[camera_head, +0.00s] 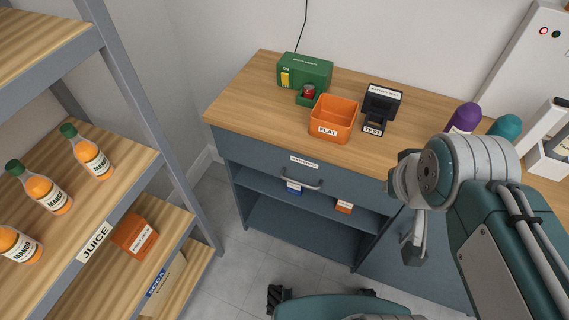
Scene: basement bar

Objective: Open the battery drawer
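The battery drawer (255,155) is the dark blue-grey front just under the wooden counter top, with a white label on its upper edge that seems to read "BATTERIES". It looks shut, its front flush with the cabinet. Its curved metal handle (300,184) is in plain sight, with nothing touching it. My gripper (408,215) is to the right of the handle and apart from it, in front of the cabinet. It is seen from the side and partly hidden by my arm, so its finger opening is unclear. I see nothing held in it.
On the counter (240,105) stand a green charger (318,72), an orange "FLAT" bin (345,112), a black "TEST" device (382,103) and purple (466,116) and teal rounded items. Below the drawer is an open shelf (275,210). A shelf rack with juice bottles (45,194) stands left.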

